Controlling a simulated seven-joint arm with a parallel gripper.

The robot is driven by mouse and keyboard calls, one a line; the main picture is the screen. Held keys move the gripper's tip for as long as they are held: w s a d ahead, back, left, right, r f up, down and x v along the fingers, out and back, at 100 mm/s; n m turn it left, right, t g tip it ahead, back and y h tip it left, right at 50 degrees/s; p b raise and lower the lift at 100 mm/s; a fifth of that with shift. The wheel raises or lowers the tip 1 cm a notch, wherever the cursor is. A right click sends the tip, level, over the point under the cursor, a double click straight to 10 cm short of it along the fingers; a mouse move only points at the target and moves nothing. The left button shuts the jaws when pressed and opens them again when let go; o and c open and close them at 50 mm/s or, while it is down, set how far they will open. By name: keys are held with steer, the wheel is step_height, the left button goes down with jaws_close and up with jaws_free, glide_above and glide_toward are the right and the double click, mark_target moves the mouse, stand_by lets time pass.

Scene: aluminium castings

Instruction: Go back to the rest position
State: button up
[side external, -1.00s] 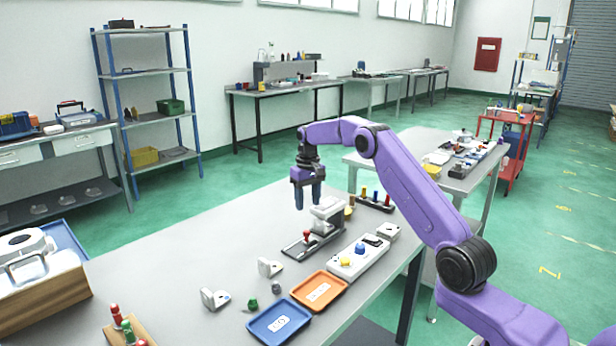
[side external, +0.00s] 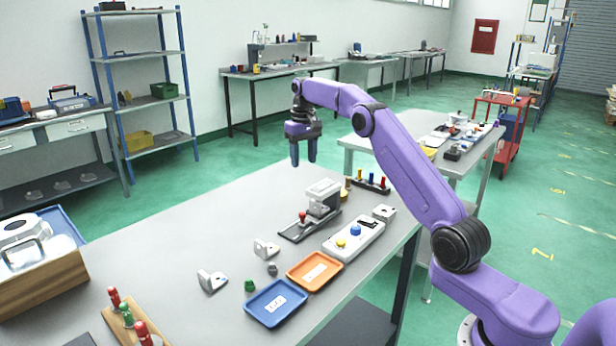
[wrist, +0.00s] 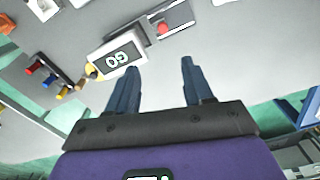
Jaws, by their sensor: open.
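My gripper (side external: 303,160) is open and empty, raised above the far edge of the grey work table (side external: 180,245). In the wrist view its two dark fingers (wrist: 158,75) are apart with nothing between them. A grey and white machine (side external: 323,194) on a dark base with a red knob (side external: 302,215) stands on the table, below and to the right of the gripper, not touching it. The machine also shows beyond the fingers in the wrist view, with a marked dark panel (wrist: 117,60).
An orange tray (side external: 314,271), a blue tray (side external: 275,303) and white brackets (side external: 211,281) lie at the table's front. A white box with yellow and blue buttons (side external: 354,236) and a rack of coloured pegs (side external: 371,183) stand right. A wooden crate (side external: 45,285) is at left.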

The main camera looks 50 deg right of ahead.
steer(key=s+a+r+n, duration=0.1)
steer(key=s+a+n, duration=0.2)
steer(key=s+a, duration=0.45)
steer(key=s+a+r+n, duration=0.15)
steer(key=s+a, duration=0.25)
steer(key=a, duration=0.6)
steer(key=s+a+r+n, duration=0.1)
steer(key=s+a+n, duration=0.3)
steer(key=a, duration=0.5)
steer(key=s+a+f+n, duration=0.2)
steer(key=s+n, duration=0.2)
steer(key=s, duration=1.4)
steer(key=s+d+f+n, duration=0.1)
steer(key=s+d+f, duration=0.1)
steer(key=s, duration=0.4)
steer(key=s+d+f+n, duration=0.2)
steer(key=s, duration=0.4)
steer(key=shift+s+d+f, duration=0.2)
steer(key=shift+s+f, duration=0.05)
steer(key=shift+s, duration=0.05)
